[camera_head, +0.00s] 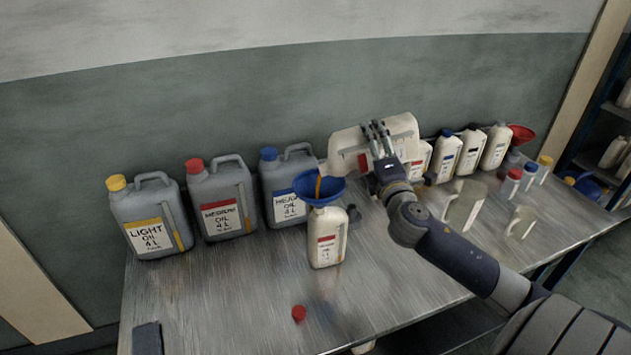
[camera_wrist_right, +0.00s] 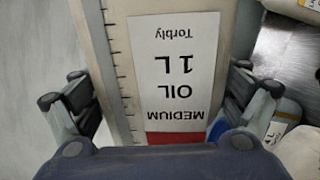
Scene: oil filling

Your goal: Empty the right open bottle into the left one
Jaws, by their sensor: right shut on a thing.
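The left open bottle (camera_head: 327,238), white with a red-banded label, stands upright on the table with a blue funnel (camera_head: 318,190) in its mouth. My right gripper (camera_head: 378,138) is shut on the other white bottle (camera_head: 403,128), held tipped on its side above and right of the funnel. Its mouth end points left towards the funnel. A brown-orange streak of oil (camera_head: 318,184) shows at the funnel. In the right wrist view the held bottle's label (camera_wrist_right: 175,75) reads MEDIUM OIL 1 L, upside down, between the fingers. My left gripper is out of view.
Three grey 4 L cans, light (camera_head: 150,218), medium (camera_head: 222,200) and heavy (camera_head: 287,190), stand behind left. A red cap (camera_head: 299,313) lies in front. White bottles (camera_head: 470,152), clear jugs (camera_head: 463,205) and a red funnel (camera_head: 521,134) are at right. The front-middle table (camera_head: 240,300) is mostly clear.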

